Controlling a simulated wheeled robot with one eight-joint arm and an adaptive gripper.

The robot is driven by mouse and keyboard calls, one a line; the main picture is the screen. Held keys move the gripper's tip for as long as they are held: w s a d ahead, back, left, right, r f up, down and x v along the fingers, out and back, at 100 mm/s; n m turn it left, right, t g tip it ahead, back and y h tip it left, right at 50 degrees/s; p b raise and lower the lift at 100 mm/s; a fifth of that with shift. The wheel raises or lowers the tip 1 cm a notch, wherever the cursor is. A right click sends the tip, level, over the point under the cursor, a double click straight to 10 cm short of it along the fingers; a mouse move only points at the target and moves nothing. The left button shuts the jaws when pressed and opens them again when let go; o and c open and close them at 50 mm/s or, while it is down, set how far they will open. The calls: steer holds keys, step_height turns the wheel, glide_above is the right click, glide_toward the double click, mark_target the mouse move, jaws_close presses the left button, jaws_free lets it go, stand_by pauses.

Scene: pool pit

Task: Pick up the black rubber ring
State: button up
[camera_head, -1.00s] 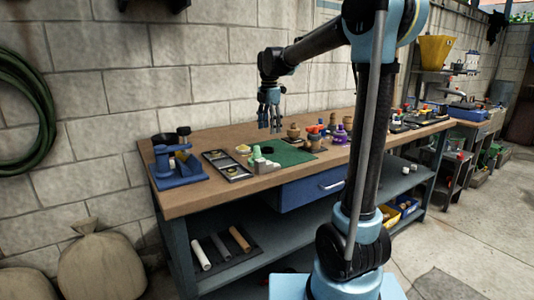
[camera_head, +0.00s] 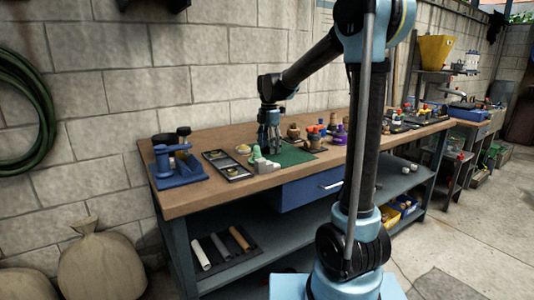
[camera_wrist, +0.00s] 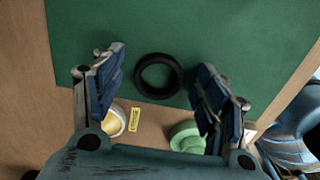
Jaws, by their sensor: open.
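The black rubber ring (camera_wrist: 140,83) lies flat on the green mat (camera_wrist: 230,25) in the wrist view. My gripper (camera_wrist: 160,75) is open, and its two blue-padded fingers stand to the left and right of the ring with gaps on both sides. In the head view my gripper (camera_head: 269,148) points down low over the green mat (camera_head: 293,156) on the workbench. The ring is hidden there behind the gripper. I cannot tell the exact height of the fingertips above the mat.
A pale green object (camera_wrist: 187,136) and a yellow-white round piece (camera_wrist: 114,121) sit near the mat's edge, close to my fingers. On the bench (camera_head: 215,192), a blue fixture (camera_head: 178,165) and a dark tray (camera_head: 226,165) stand left. Several small fittings (camera_head: 314,136) stand right.

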steer(key=c, duration=0.9)
steer(key=shift+r, duration=0.1)
step_height(320, 180, up, 10)
steer(key=shift+f, duration=0.1)
steer(key=shift+o, duration=1.3)
steer(key=c, duration=0.4)
